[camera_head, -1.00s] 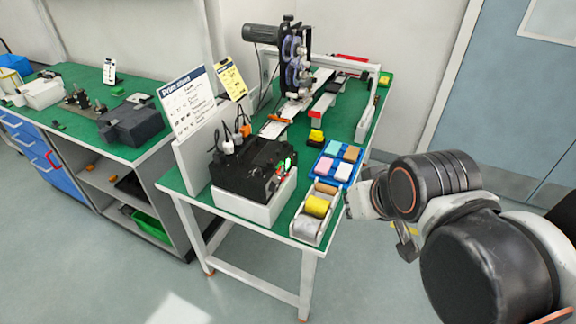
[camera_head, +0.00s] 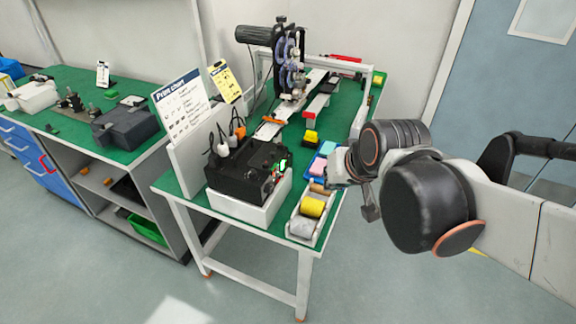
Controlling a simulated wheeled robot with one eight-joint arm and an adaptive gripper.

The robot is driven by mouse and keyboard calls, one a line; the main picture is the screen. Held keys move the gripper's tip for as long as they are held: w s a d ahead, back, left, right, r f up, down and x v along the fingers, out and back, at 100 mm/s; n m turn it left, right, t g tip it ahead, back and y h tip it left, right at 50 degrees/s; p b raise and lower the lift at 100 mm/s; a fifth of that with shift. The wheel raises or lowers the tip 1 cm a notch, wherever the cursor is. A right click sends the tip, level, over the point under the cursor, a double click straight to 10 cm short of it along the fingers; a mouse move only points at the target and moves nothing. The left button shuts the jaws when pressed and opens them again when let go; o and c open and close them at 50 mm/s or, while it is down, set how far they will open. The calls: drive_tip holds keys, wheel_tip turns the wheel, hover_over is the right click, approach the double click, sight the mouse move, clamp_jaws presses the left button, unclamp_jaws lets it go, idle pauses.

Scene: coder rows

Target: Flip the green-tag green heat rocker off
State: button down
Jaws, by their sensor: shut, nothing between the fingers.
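A black control box (camera_head: 236,172) sits in a white tray on the green bench. Its right-hand face carries small switches, with a bright green rocker (camera_head: 283,163) near the top and a small red spot lower down. Tags and rocker positions are too small to read. My gripper (camera_head: 334,168) is shut and empty at the bench's right edge. It is to the right of the box, apart from the rocker and beside the coloured blocks. My wrist hides part of its fingers.
A white holder with yellow and grey rolls (camera_head: 302,228) stands between the box and the bench's front right corner. Cables (camera_head: 222,145) rise behind the box. A print chart (camera_head: 184,106) stands at the left. A coding machine (camera_head: 290,62) stands at the back.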

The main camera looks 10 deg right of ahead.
sight(283, 165)
drive_tip(key=w+f+m+p, duration=0.1)
drive_tip(key=w+f+m, duration=0.1)
drive_tip(key=w+f, duration=0.3)
drive_tip(key=w+f+m+y, duration=0.1)
drive_tip(key=w+f, duration=0.4)
drive_tip(key=w, duration=0.5)
drive_tip(key=shift+d+m+p, duration=0.25)
drive_tip(key=shift+m+p, duration=0.15)
drive_tip(key=w+a+f+b, duration=0.4)
drive_tip(key=w+a+f, duration=0.1)
drive_tip(key=w+f, duration=0.2)
drive_tip(key=shift+w+t, duration=0.3)
drive_tip(key=shift+w, duration=0.35)
